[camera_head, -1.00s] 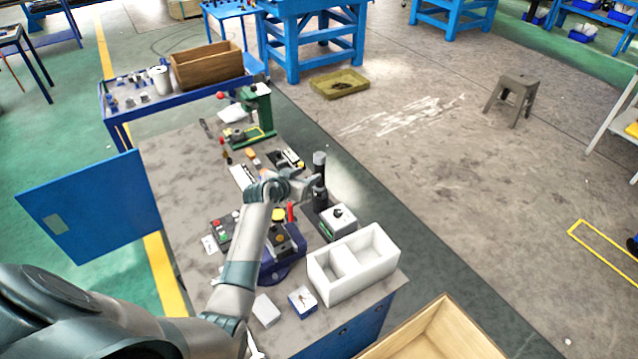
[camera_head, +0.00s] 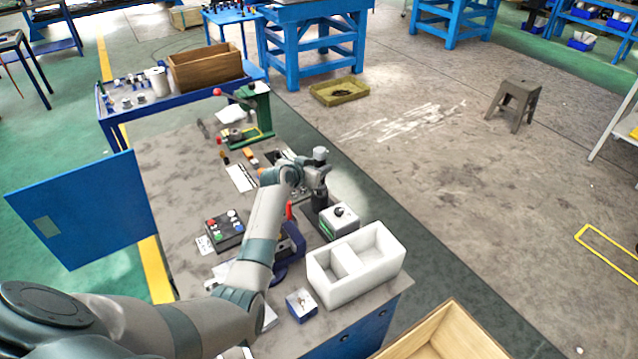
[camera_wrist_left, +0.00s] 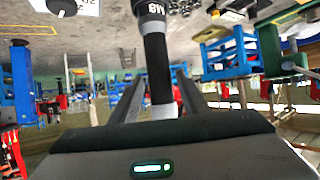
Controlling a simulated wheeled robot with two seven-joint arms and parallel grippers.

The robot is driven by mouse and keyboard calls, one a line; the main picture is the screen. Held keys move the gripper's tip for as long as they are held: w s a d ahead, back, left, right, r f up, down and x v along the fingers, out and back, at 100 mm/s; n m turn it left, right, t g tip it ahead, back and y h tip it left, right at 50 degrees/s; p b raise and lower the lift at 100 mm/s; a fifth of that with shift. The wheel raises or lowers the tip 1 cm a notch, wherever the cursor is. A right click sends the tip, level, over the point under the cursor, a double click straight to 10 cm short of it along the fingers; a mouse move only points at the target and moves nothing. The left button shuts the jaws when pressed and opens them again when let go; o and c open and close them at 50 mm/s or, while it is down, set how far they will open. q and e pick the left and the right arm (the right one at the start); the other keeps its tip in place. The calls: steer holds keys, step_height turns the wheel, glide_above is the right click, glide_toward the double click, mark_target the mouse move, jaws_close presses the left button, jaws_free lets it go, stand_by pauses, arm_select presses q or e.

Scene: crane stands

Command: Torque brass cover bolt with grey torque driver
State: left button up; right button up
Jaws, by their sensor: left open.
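The grey torque driver (camera_head: 320,155) stands upright in a dark holder on the bench, its grey top showing above my left gripper (camera_head: 314,177). In the left wrist view a dark shaft with a white M8 mark (camera_wrist_left: 154,40) lies between the two fingers of my left gripper (camera_wrist_left: 158,92). The fingers are open, with the shaft between them; whether either touches it I cannot tell. The dark blue fixture (camera_head: 292,254) is partly covered by my left forearm. I cannot make out the brass cover bolt. My right gripper is out of view.
A white two-part bin (camera_head: 385,275) and a white box with a black knob (camera_head: 342,217) stand near the driver. A button box (camera_head: 224,230) lies left of my forearm. A green press (camera_head: 258,110) stands at the bench's far end.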

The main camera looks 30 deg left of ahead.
mark_target(317, 152)
arm_select(q)
steer(key=c, duration=0.9)
steer(key=shift+r, duration=0.2)
jaws_close()
steer(key=shift+w, duration=0.1)
steer(key=shift+r, duration=0.1)
steer(key=shift+r+p, duration=0.15)
steer(key=shift+p, duration=0.2)
steer(key=shift+r+p, duration=3.45)
steer(key=shift+r, duration=0.65)
steer(key=shift+r+p, duration=0.5)
steer(key=shift+r, duration=0.8)
